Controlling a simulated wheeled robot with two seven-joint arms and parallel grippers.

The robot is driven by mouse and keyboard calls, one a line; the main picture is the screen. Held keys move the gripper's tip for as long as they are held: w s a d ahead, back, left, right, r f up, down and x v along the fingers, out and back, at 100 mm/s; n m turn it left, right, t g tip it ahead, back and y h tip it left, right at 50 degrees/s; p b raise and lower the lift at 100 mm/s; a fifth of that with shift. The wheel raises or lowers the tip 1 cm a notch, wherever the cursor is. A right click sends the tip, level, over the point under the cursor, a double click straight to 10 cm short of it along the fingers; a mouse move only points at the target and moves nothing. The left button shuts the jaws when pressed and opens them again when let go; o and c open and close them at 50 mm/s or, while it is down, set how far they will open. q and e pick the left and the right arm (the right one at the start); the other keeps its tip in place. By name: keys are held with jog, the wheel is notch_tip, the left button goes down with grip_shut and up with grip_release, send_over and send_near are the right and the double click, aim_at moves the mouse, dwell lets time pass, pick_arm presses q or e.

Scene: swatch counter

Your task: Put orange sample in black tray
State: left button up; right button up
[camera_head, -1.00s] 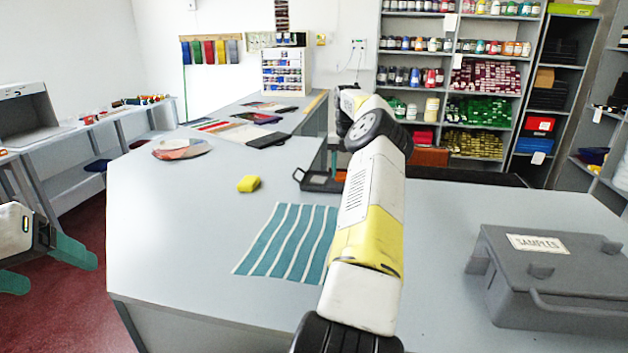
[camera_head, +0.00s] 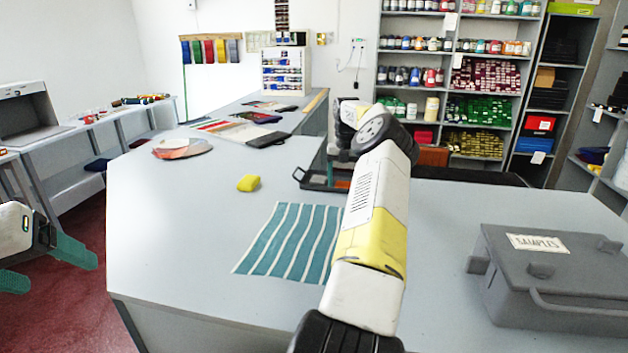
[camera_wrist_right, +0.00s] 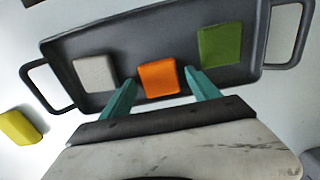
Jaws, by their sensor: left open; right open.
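The black tray (camera_wrist_right: 125,40) with side handles fills the upper part of the right wrist view; in the head view the tray (camera_head: 312,181) is partly behind my right arm. The orange sample (camera_wrist_right: 158,80) lies inside it, between a pale grey sample (camera_wrist_right: 96,73) and a green sample (camera_wrist_right: 220,45). My right gripper (camera_wrist_right: 160,84) is open, its teal fingers on either side of the orange sample with gaps beside it. A little orange shows in the tray in the head view. My left gripper (camera_head: 45,266) is open and empty at the left edge.
A yellow sample (camera_head: 248,183) lies on the counter outside the tray. A striped teal cloth (camera_head: 290,240) lies in front of the tray. A grey samples box (camera_head: 545,280) stands at right. The counter's left part is mostly clear.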

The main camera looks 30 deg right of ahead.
aim_at(343, 184)
notch_tip(343, 184, up, 7)
jog(key=shift+r, duration=0.2)
jog(key=w+a+r+m+t+h, duration=0.15)
jog(key=a+r+m, duration=0.25)
jog(key=a+r, duration=1.05)
jog(key=s+a+r+m+t, duration=0.1)
jog(key=s+a+r+m, duration=0.15)
jog(key=a, duration=0.35)
jog(key=s+a+r+m, duration=0.1)
jog(key=s+a+m, duration=0.15)
jog(key=a, duration=0.45)
jog(key=s+a+f+m+t+y, duration=0.1)
jog(key=s+a+m, duration=0.3)
jog(key=s, duration=0.5)
jog(key=s+a+f+m+t+y, duration=0.1)
jog(key=s+a+f+m, duration=0.2)
jog(key=s+a+m, duration=0.2)
jog(key=s+a+f+m+t+y, duration=0.1)
jog(key=s+a+m, duration=0.3)
jog(key=s+m, duration=0.5)
jog(key=s+f, duration=0.1)
jog(key=s, duration=0.5)
jog(key=shift+s+a+f+t+y, duration=0.25)
jog(key=shift+a+f+t+y, duration=0.1)
